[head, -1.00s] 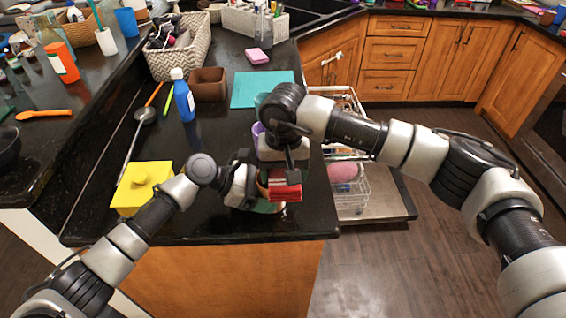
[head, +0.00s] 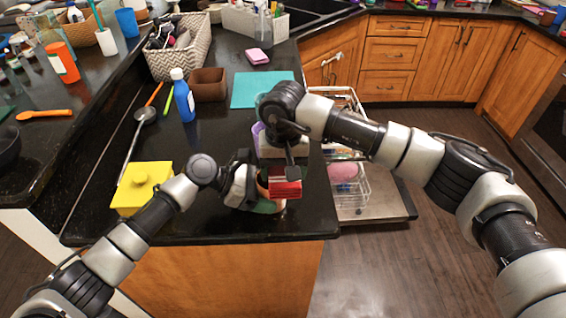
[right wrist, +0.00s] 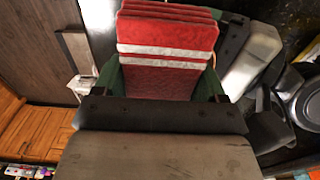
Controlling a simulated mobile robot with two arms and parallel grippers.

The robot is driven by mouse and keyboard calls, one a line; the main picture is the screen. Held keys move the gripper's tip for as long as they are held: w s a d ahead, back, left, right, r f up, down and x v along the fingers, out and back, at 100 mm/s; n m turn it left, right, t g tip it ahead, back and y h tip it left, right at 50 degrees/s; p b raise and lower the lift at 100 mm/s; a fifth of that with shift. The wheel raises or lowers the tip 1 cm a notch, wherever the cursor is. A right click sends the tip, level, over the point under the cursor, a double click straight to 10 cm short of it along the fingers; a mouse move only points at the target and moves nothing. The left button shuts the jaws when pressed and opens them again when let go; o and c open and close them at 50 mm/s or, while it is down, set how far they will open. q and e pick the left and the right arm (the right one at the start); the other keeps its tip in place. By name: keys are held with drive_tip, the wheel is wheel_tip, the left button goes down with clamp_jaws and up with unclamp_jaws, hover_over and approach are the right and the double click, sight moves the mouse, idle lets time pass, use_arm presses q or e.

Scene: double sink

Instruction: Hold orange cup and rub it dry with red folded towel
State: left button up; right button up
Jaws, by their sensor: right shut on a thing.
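The red folded towel (head: 286,188) is in my right gripper (head: 284,174), above the counter near its front right corner. In the right wrist view the towel (right wrist: 165,40), red with white stripes, sits between the green-edged fingers of the right gripper (right wrist: 160,82). My left gripper (head: 256,192) is right beside the towel, on its left. A small orange patch, perhaps the orange cup, shows between the left gripper and the towel, mostly hidden. The left fingers are too covered to tell whether they are shut on it. Whether towel and cup touch is unclear.
A ladle (head: 146,115), a blue bottle (head: 183,102), a brown container (head: 208,84) and a teal mat (head: 262,88) are farther back. An open dishwasher rack (head: 348,190) is to the right.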

drive_tip(key=shift+s, duration=0.75)
drive_tip(key=shift+w, duration=2.2)
drive_tip(key=shift+s, duration=2.15)
drive_tip(key=shift+w, duration=2.1)
wheel_tip(320, 180, up, 2)
drive_tip(key=shift+w+r, duration=0.1)
drive_tip(key=shift+r, duration=2.95)
